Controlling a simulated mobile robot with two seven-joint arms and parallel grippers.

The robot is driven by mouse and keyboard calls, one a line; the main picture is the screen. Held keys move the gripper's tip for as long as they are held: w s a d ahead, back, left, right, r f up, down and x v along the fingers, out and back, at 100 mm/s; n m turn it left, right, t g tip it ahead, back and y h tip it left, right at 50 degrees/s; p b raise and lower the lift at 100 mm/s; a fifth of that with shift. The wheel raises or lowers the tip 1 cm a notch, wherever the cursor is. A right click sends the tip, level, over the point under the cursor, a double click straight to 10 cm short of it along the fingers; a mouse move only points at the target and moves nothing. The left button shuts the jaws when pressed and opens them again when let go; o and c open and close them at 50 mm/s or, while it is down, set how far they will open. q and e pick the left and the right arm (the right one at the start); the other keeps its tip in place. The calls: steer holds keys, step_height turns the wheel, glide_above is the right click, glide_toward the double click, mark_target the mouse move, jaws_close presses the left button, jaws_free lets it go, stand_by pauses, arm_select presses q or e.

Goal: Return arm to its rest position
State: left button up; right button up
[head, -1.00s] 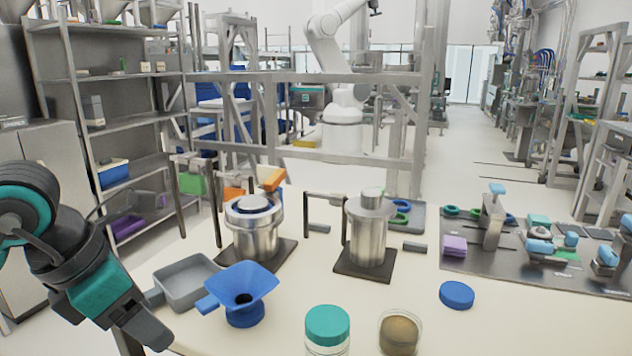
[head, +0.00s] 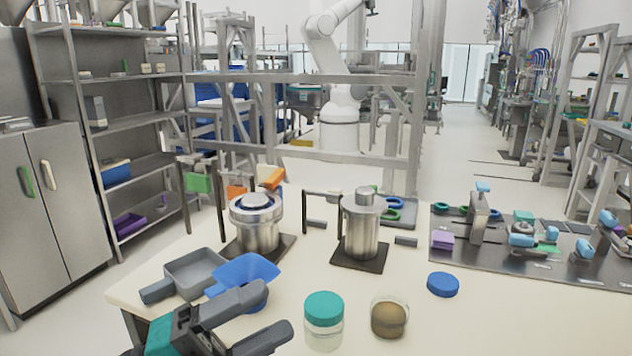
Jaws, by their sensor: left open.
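My left gripper (head: 262,320) is at the bottom of the head view, low over the near edge of the table. Its two dark fingers are spread apart and hold nothing. The jar with the teal lid (head: 324,307) stands right of the fingertips. My right gripper is not in view.
Two steel vessels (head: 255,228) (head: 361,228) stand on dark bases. A brown-filled dish (head: 388,318) and a blue lid (head: 443,284) are at the right. The table's front right is clear.

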arm_select(q)
steer(key=w+a+f+n+t+y, duration=0.1)
steer(key=a+f+n+t+y, duration=0.3)
steer(key=n, duration=0.3)
steer(key=w+a+f+n+t+y+p, duration=0.1)
steer(key=f+n+t+y, duration=0.2)
steer(key=f+n+y, duration=0.3)
steer(key=w+a+f+n+t+y, duration=0.1)
steer(key=a+f+n+t+y, duration=0.25)
steer(key=n, duration=0.45)
steer(key=s+a+f+n+g+y, duration=0.1)
steer(key=s+f+n+g+y, duration=0.1)
steer(key=f, duration=0.7)
steer(key=s+a+f+n+g+y, duration=0.1)
steer(key=s+f+n+g+y, duration=0.2)
steer(key=s+f, duration=0.6)
steer(key=f+n+g, duration=0.1)
steer(key=n+g, duration=0.1)
steer(key=n, duration=0.1)
steer(key=shift+a+p, duration=0.3)
